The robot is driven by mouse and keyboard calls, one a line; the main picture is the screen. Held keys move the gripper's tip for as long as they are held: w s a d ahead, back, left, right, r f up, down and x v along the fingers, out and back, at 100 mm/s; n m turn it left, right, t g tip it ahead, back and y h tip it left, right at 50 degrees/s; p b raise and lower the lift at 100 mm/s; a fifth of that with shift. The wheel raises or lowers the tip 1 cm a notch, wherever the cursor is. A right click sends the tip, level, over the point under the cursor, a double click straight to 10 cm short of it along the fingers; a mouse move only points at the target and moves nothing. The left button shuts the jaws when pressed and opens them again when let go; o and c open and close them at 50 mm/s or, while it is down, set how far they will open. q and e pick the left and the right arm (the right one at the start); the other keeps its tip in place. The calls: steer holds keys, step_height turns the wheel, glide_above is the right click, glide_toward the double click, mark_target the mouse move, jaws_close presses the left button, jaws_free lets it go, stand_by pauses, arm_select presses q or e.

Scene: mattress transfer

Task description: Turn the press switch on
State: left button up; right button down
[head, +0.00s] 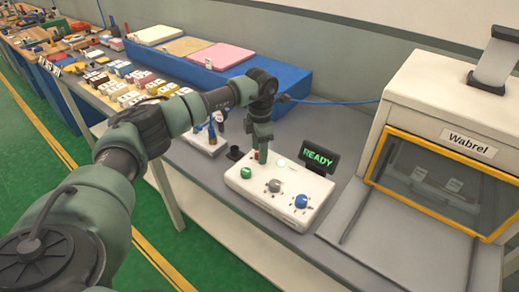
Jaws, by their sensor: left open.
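A white control box (250,192) sits on the grey bench in the head view. Its top carries a green button (246,173), a grey knob (274,186) and a blue knob (301,201). No label shows which one is the press switch. A black display (320,157) reading READY in green stands at the box's back right. My left gripper (261,154) points down over the back left part of the box, behind and right of the green button. It is open. It hides part of the box top, and whether it touches the box is unclear. My right gripper is out of view.
A white press machine (452,96) labelled Wabrel, with an orange-framed window, stands right of the box. A smaller white unit (204,140) with bottle-like items stands behind left. A blue platform (218,71) bears coloured foam slabs. Bare bench (340,195) shows right of the box.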

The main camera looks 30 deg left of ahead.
arm_select(q)
step_height(320, 180, up, 8)
steer(key=shift+d+f+b, duration=0.1)
steer(key=shift+b, duration=0.65)
